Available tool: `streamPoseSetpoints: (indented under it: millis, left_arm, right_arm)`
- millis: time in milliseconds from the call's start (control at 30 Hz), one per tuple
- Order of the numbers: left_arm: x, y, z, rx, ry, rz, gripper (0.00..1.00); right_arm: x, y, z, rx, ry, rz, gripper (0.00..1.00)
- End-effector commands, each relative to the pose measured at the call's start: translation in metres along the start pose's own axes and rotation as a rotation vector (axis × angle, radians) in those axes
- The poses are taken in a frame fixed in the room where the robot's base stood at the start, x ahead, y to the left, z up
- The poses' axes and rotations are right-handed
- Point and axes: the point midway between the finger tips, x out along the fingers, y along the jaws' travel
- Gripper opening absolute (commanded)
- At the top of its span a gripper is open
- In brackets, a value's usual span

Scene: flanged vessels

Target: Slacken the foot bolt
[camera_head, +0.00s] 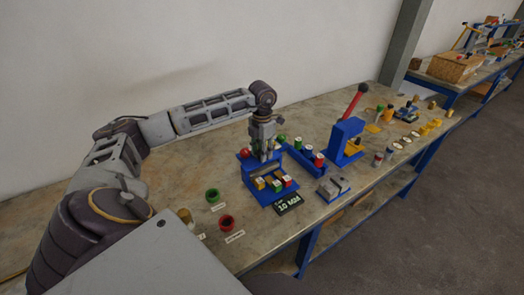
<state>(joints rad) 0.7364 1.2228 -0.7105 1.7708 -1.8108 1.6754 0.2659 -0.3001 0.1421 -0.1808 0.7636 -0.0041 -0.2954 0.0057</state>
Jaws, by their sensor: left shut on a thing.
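My left gripper (266,157) points straight down over a blue fixture (266,195) in the middle of the bench. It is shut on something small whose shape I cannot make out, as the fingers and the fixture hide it. Several small blocks or caps in yellow, green and red sit at the front of this fixture. I cannot pick out the foot bolt at this size. My right gripper is not in view.
A black sign reading 10 MM (288,203) lies in front. A blue stand with a red lever (355,102) and a blue tray (303,160) are at right. The back left bench is clear.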

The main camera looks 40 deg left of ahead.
Motion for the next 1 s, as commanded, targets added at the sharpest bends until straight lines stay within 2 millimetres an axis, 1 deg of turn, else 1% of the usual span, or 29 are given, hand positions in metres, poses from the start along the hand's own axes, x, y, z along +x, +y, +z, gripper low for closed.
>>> streamPoseSetpoints:
  millis: [200,600,800,1000]
  left_arm:
    - [-0.002,0.001,0.001,-0.175,-0.004,0.002,0.13]
    - [-0.002,0.001,0.001,-0.486,-0.005,0.000,0.13]
    - [-0.002,0.001,0.001,-0.595,-0.005,0.000,0.13]
    - [-0.002,0.001,0.001,-0.656,-0.005,0.000,0.13]
  right_arm:
    - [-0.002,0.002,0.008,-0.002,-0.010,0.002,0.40]
    - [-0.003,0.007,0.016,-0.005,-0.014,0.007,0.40]
    - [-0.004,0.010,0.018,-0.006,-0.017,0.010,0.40]
    - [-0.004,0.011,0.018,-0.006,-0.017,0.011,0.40]
